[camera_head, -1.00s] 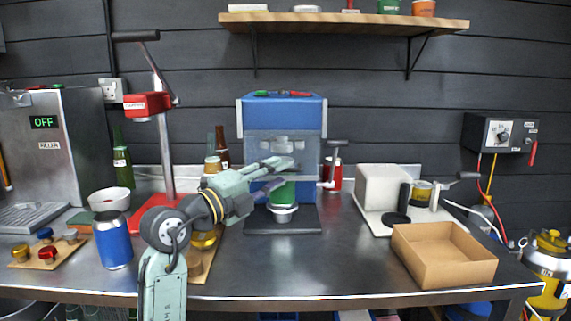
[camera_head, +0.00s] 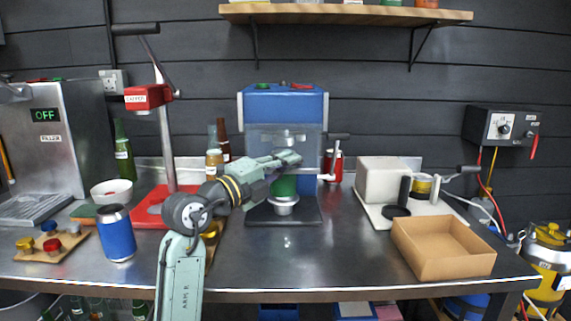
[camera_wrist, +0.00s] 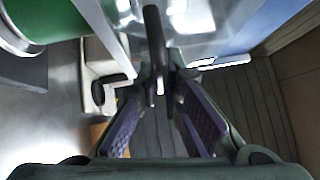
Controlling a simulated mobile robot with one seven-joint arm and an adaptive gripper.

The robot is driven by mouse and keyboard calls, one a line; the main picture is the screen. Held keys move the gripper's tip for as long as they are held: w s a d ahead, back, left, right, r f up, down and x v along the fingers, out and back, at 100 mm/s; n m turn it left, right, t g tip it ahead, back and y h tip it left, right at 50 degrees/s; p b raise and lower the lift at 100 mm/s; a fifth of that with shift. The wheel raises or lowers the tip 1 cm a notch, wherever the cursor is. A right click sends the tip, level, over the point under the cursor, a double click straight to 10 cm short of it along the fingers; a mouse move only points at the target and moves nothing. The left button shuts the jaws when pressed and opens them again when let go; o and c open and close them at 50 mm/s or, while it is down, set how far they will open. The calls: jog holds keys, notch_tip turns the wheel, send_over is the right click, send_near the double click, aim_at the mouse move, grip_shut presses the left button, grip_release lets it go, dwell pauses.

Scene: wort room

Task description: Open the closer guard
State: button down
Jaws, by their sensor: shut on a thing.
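The closer (camera_head: 284,102) is a blue machine at the back middle of the bench, with a green cylinder (camera_head: 284,186) over a silver cup-shaped part (camera_head: 283,206). Its guard (camera_head: 258,139) is a clear panel across the front. My gripper (camera_head: 291,158) is in front of the guard. In the wrist view my gripper's purple-padded fingers (camera_wrist: 163,88) are closed on a dark bar-like handle (camera_wrist: 153,35), beside the clear guard (camera_wrist: 200,22). My gripper hides part of the guard in the head view, so how far the guard stands open is hard to tell.
A red press (camera_head: 150,95) stands left of the closer, with bottles (camera_head: 222,140) between. A red item (camera_head: 333,167) is close on the right. An open cardboard box (camera_head: 443,252) sits front right. The bench in front of the closer is clear.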

dwell(0.7)
notch_tip(320, 180, up, 10)
jog(key=shift+r+p, duration=0.15)
jog(key=shift+p, duration=0.35)
jog(key=c, duration=1.7)
grip_release()
jog(key=v, duration=1.2)
